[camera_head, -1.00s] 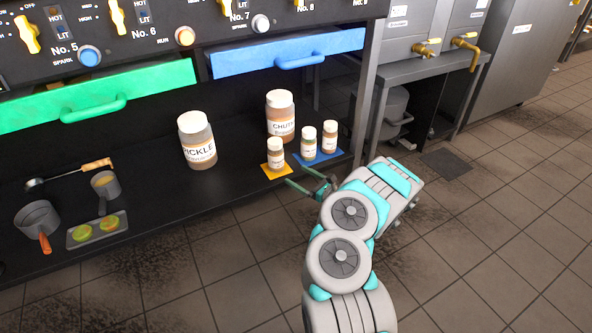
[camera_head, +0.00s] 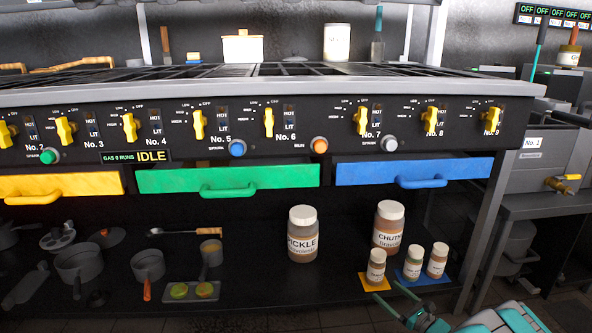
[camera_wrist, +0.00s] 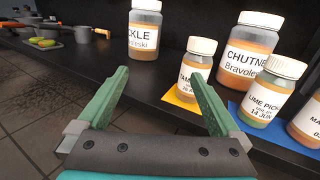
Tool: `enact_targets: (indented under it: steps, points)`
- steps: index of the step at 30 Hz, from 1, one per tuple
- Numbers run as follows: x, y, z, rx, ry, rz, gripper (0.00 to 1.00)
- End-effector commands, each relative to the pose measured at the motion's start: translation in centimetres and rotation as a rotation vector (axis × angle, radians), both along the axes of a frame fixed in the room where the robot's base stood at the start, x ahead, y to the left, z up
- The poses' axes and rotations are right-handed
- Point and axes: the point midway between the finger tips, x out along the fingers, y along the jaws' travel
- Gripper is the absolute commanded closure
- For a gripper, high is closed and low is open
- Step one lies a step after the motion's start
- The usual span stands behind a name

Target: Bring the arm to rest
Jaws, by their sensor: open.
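My gripper (camera_head: 383,288) is low at the front edge of the bottom shelf in the head view, with only the end of my arm in frame. In the wrist view my gripper (camera_wrist: 158,73) has its two green fingers spread apart with nothing between them. A small white-lidded jar (camera_head: 376,266) stands upright on a yellow mat (camera_head: 366,285) just beyond the fingertips. In the wrist view this jar (camera_wrist: 194,72) is behind the right finger, which hides part of its label. I cannot tell whether the finger touches it.
Two small jars, one (camera_head: 414,262) beside another (camera_head: 437,260), stand on a blue mat (camera_head: 440,279). The large pickle jar (camera_head: 302,236) and chutney jar (camera_head: 388,228) stand behind. Pans and a tray (camera_head: 203,296) are at left. Drawers hang above the shelf. Floor in front is open.

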Motion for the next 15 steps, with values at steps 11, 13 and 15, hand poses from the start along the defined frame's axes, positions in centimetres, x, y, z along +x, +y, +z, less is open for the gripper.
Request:
enact_targets:
  steps: [11, 13, 15]
  points:
    - [-1.7, 18.8, 17.5, -0.144, -0.220, 0.485, 0.00]
    - [-3.3, 21.9, 20.1, -0.183, -0.257, 0.577, 0.00]
    - [-5.3, 24.8, 22.4, -0.229, -0.294, 0.668, 0.00]
